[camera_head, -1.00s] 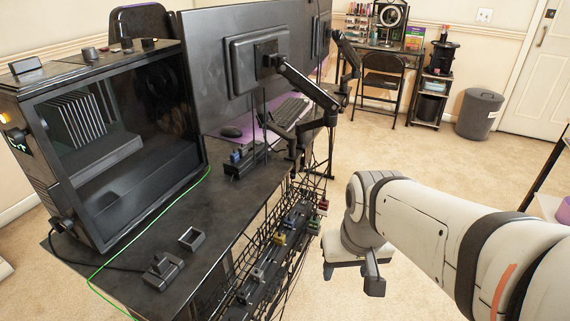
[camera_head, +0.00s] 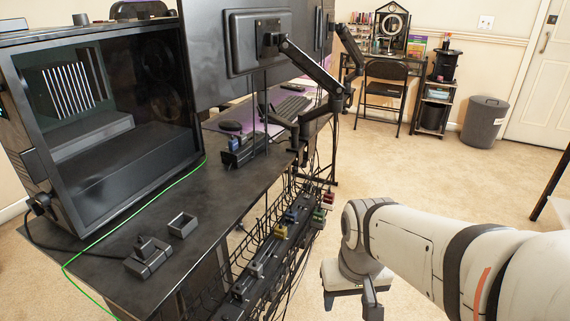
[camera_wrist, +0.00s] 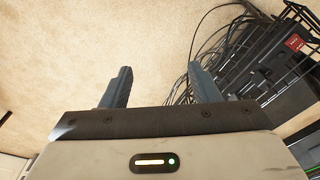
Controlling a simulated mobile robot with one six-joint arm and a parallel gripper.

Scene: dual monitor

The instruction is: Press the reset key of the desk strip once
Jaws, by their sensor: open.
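A black power strip (camera_head: 243,150) with a blue plug lies on the desk behind the near monitor. A smaller black block (camera_head: 150,258) with a plug in it lies near the desk's front edge. I cannot make out a reset key on either. My gripper (camera_head: 350,297) hangs over the carpet to the right of the desk, apart from both, pointing down. In the wrist view my gripper (camera_wrist: 159,72) has its two fingers wide apart with only carpet between them.
A wire cable tray (camera_head: 262,258) with several coloured plugs hangs along the desk's side; cables and a red plug (camera_wrist: 294,43) show in the wrist view. A PC case (camera_head: 110,120), an open black square (camera_head: 183,225) and monitor arms (camera_head: 310,65) crowd the desk (camera_head: 215,200).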

